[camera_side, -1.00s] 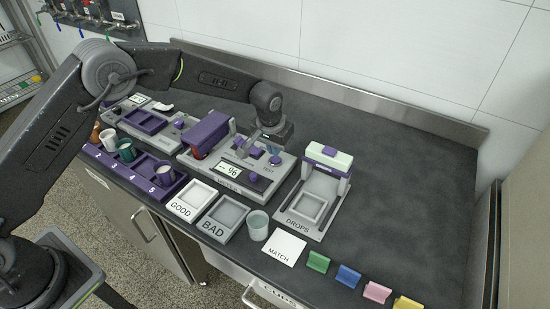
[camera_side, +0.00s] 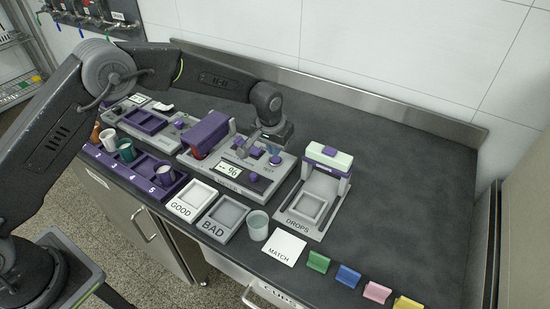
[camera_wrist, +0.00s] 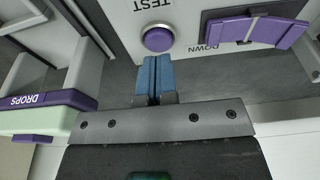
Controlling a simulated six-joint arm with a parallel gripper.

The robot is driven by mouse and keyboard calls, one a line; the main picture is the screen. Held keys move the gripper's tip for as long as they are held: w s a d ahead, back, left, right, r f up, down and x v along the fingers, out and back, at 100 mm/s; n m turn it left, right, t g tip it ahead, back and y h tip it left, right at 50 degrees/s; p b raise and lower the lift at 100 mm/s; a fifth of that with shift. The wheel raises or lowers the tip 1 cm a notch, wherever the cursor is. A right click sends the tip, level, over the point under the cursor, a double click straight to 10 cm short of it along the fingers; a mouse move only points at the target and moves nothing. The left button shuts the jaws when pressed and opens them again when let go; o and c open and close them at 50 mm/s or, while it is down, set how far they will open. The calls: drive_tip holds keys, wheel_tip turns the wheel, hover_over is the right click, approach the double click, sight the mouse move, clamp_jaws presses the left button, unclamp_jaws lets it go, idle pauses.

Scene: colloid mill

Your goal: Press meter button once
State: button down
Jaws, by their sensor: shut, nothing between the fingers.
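The meter (camera_side: 228,170) is a grey unit with a display reading "-- %" and purple controls, standing mid-counter in the side view. Its round purple TEST button (camera_side: 275,160) is at the right end; it also shows in the wrist view (camera_wrist: 157,40) at the top centre, uncovered. My gripper (camera_side: 273,150) is over that end of the meter. In the wrist view my gripper's (camera_wrist: 155,68) blue fingers are shut together with nothing between them, and their tips appear just below the button in the picture. I see no clear contact with the button.
The DROPS stand (camera_side: 325,190) is close on the meter's right; its frame shows in the wrist view (camera_wrist: 40,105). A purple DOWN lever (camera_wrist: 255,30) is beside the button. GOOD (camera_side: 197,196) and BAD (camera_side: 226,215) trays and a cup (camera_side: 258,225) stand in front. The counter's back right is clear.

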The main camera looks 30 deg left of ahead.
drive_tip(key=shift+f, duration=1.2)
idle(1.0)
drive_tip(key=shift+r, duration=3.8)
drive_tip(key=shift+r, duration=0.85)
idle(1.2)
